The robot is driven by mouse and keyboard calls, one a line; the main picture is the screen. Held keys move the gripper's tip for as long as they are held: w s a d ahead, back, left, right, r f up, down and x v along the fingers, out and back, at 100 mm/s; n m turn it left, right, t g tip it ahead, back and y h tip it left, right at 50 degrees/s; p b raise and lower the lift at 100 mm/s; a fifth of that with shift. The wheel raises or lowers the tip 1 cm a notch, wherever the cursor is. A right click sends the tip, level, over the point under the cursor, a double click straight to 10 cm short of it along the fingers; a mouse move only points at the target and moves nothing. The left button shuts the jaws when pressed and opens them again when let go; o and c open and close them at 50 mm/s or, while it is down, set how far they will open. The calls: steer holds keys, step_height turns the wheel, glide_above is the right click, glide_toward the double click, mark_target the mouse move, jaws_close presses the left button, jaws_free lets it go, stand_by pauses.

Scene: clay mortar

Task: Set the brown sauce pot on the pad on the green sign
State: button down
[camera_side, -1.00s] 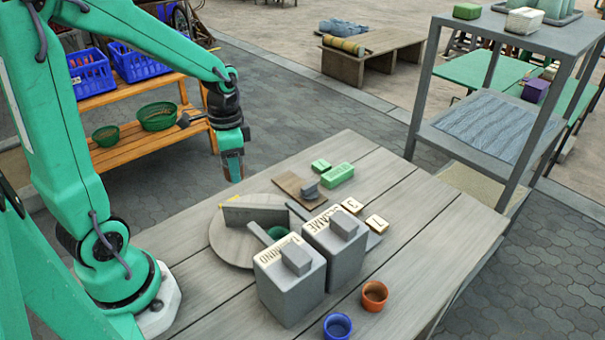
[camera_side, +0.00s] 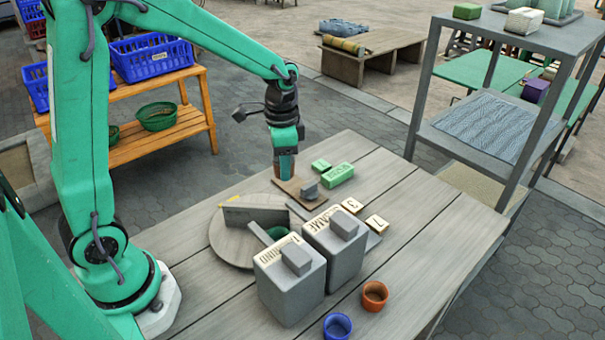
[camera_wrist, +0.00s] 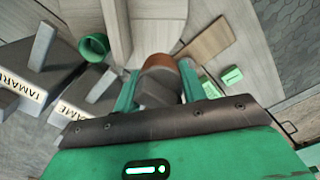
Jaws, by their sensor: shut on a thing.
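My gripper (camera_side: 285,158) is shut on the brown sauce pot (camera_side: 285,168) and holds it over the far side of the table, behind a flat brown board (camera_side: 290,184). In the wrist view the pot (camera_wrist: 159,62) sits between the two green fingers of the gripper (camera_wrist: 158,88), with a dark grey part near it. A green block with faint marks (camera_side: 338,173) and a smaller green block (camera_side: 321,165) lie just right of the gripper. I cannot tell which surface is the pad.
A round board (camera_side: 225,245) carries a grey upright slab (camera_side: 250,216). Grey boxes lettered TAMARIND (camera_side: 290,282) and SESAME (camera_side: 335,250) stand in front. Number tiles (camera_side: 352,206), an orange cup (camera_side: 375,296) and a blue cup (camera_side: 337,326) are nearby. The table's right side is clear.

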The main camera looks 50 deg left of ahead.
steer(key=w+d+m, duration=0.1)
steer(key=w+d, duration=0.2)
steer(key=d, duration=0.3)
steer(key=w+d+f+m, duration=0.1)
steer(key=w+d, duration=0.1)
steer(key=d, duration=0.4)
steer(key=w+d+m, duration=0.1)
steer(key=w+d, duration=0.2)
steer(key=d, duration=0.3)
steer(key=shift+a+f, duration=0.15)
steer(key=shift+f, duration=5)
steer(key=shift+f, duration=0.15)
steer(key=c, duration=0.8)
jaws_free()
step_height(320, 180, up, 12)
steer(key=shift+r, duration=0.15)
